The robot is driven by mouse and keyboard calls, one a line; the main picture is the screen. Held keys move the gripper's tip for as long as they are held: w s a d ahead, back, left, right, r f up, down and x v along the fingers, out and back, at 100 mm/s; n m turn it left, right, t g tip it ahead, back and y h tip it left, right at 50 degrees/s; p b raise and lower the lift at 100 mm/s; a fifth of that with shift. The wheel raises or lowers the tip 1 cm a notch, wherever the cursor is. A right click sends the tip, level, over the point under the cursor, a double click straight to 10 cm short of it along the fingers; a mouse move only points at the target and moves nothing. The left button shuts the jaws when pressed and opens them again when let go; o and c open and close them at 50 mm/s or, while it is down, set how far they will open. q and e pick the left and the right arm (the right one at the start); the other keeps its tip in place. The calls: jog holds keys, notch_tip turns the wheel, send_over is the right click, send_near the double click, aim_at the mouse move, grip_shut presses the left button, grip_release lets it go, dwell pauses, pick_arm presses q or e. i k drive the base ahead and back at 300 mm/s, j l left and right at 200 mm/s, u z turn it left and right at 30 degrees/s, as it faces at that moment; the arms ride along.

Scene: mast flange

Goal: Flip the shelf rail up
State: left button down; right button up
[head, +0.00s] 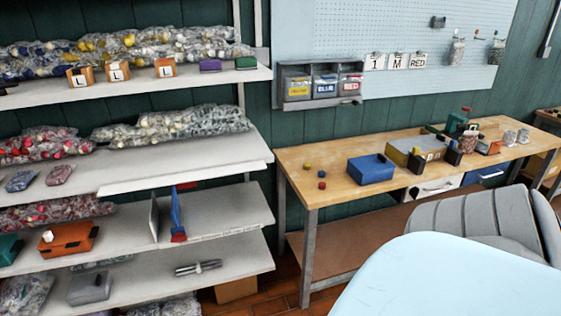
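The shelving unit stands at the left with several white shelves. A white rail (185,178) runs along the front edge of the right part of the middle shelf (215,150). It looks like a flat strip lying low at the edge, not standing above the shelf surface. A thinner strip (225,231) shows along the front edge of the shelf below; I cannot tell if it is also a rail. Neither of my grippers is in view.
Bagged parts (170,125) lie behind the rail. A wooden workbench (330,185) with a blue box (371,169) stands right of the shelves. A grey chair (470,215) and a pale blue surface (450,275) fill the lower right. Reddish floor (270,300) shows between.

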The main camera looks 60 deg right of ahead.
aim_at(187, 180)
jog(key=z, duration=1.65)
jog(key=i+z, duration=0.1)
jog(key=i, duration=1.9)
